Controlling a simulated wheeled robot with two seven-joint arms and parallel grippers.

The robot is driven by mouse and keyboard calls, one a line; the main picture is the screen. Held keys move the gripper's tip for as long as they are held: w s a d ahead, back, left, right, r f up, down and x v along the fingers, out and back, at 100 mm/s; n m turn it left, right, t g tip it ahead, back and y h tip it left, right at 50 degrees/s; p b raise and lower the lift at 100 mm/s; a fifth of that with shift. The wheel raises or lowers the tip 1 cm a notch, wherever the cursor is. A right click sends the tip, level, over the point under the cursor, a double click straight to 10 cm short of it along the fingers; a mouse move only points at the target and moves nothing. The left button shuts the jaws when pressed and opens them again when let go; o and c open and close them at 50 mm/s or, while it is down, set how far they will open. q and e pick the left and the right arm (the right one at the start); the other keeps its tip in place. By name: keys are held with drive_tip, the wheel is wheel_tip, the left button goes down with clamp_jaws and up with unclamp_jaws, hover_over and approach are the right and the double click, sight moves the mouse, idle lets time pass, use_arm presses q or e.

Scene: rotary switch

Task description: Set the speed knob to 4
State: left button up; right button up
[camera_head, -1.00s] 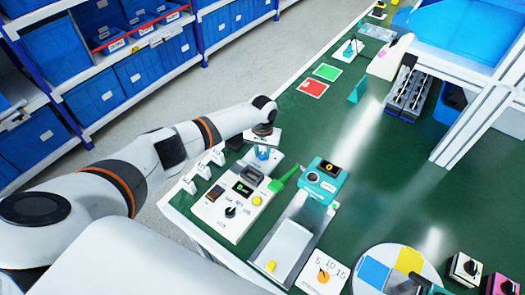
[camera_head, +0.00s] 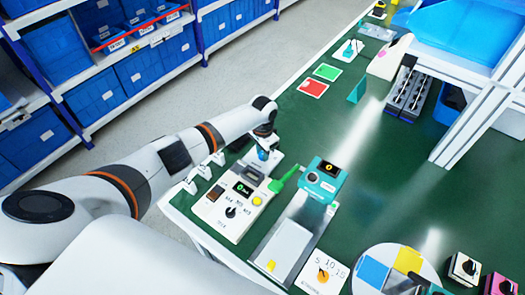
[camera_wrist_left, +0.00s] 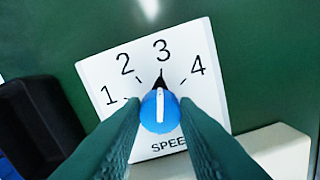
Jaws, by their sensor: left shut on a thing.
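The speed knob (camera_wrist_left: 160,112) is round and blue with a white line and a black pointer tip. In the left wrist view the pointer is at or very near the 3. The white speed panel (camera_wrist_left: 103,72) carries the numbers 1 to 4, with 4 to the right of the pointer. Its lower label is partly hidden by the fingers. My left gripper (camera_wrist_left: 160,106) has its two dark green fingers against both sides of the knob and is shut on it. In the head view the knob (camera_head: 263,154) shows below the wrist, and the arm covers much of the panel. My right gripper is not in view.
A white control box (camera_head: 232,212) with a small display and black dial stands close in front of the knob. A teal device (camera_head: 322,181) is to its right. White switches (camera_head: 203,174) stand at the table's left edge.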

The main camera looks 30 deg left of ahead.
use_arm(q)
drive_tip(key=m, duration=0.4)
drive_tip(key=shift+m, duration=2.1)
drive_tip(key=o, duration=1)
drive_tip(key=shift+r, duration=0.1)
wheel_tip(320, 180, up, 12)
drive_tip(key=b, duration=0.1)
drive_tip(key=shift+b, duration=0.35)
